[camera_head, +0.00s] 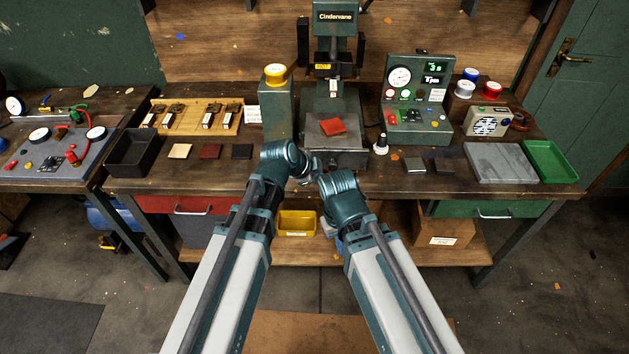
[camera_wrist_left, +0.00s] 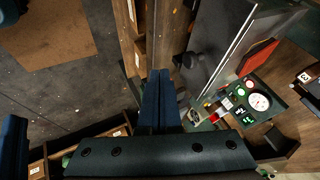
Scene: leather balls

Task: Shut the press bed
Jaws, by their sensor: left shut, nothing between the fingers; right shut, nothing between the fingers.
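The press (camera_head: 335,50), marked Cindervane, stands at the back middle of the bench. Its grey press bed (camera_head: 347,154) sticks out toward me, with an orange-red leather piece (camera_head: 333,126) on top. In the left wrist view the bed (camera_wrist_left: 216,40) shows its front face and a dark knob (camera_wrist_left: 194,60), with the red piece (camera_wrist_left: 258,56) beyond. My left gripper (camera_head: 312,165) is shut and empty, just in front of the bed's front edge; its fingers show in the left wrist view (camera_wrist_left: 158,98). My right gripper (camera_head: 319,174) is shut and empty beside it. Whether either touches the bed I cannot tell.
A green post with a yellow button (camera_head: 276,75) stands left of the bed. A control box (camera_head: 417,100) with a gauge stands right. A small dark-and-white stand (camera_head: 381,143) is close to the bed's right. Leather swatches (camera_head: 210,151) and a black tray (camera_head: 132,153) lie left.

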